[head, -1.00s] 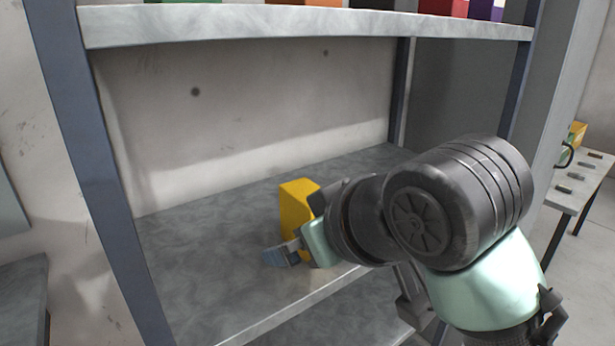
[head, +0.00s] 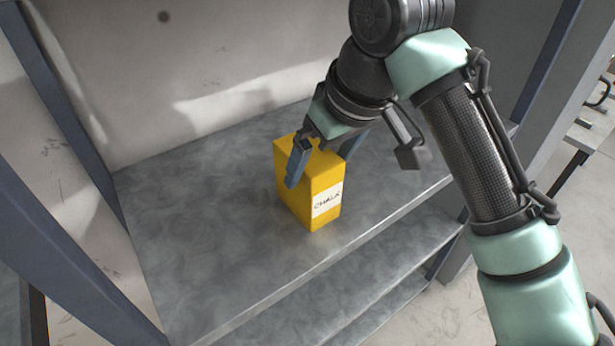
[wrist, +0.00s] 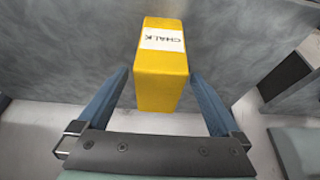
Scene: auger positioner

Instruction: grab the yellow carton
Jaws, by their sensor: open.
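The yellow carton (head: 292,192) stands upright on the grey metal shelf (head: 190,240), with a white "CHALK" label on its front. My gripper (head: 322,168) is over its top, with one blue finger on the left side of the carton and the other partly hidden behind its right side. In the wrist view the carton (wrist: 161,80) shows between the two open fingers (wrist: 160,88), with a visible gap on each side. Whether a finger touches the carton in the head view, I cannot tell.
A blue-grey shelf post (head: 65,250) stands at the left, and another (head: 550,60) at the right behind my arm. A lower shelf (head: 350,275) lies below. The shelf surface around the carton is clear.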

